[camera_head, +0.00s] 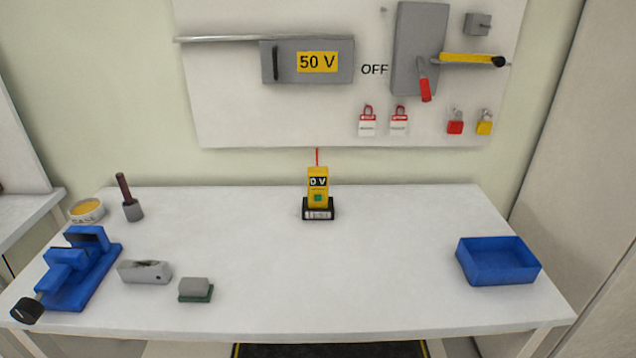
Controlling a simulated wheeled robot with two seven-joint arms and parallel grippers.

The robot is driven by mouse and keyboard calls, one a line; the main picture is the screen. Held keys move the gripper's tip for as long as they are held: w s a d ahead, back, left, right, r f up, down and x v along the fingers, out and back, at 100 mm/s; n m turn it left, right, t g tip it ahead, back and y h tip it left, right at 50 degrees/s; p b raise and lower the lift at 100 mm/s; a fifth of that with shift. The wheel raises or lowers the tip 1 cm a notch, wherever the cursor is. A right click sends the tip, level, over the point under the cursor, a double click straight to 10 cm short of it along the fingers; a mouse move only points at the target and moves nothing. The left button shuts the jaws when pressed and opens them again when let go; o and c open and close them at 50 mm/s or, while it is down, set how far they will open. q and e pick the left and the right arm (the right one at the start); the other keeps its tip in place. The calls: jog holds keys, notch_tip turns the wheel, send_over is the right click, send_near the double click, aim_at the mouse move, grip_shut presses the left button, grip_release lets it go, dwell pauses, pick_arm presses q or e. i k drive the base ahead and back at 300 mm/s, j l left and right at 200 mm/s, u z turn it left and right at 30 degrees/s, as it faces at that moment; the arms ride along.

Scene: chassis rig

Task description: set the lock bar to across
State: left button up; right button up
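The yellow bar with a black end (472,58), which looks like the lock bar, is on the wall board. It lies nearly level and points right from the edge of the grey switch box (420,30). Its left end is close to the switch lever. The lever's red handle (425,89) hangs down, and the word OFF stands left of the box. The bar appears to lie beside the lever, not over it. Neither of my grippers is in view.
The board (230,110) also holds a grey 50 V box (340,72), red-white tags (367,123) and red and yellow padlocks (455,122). Below, the white table (380,270) has a yellow meter (317,180), blue vise (85,260) and blue tray (497,262). Its middle is clear.

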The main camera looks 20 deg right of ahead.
aim_at(498, 61)
jog(key=z, duration=1.35)
jog(key=l, duration=0.1)
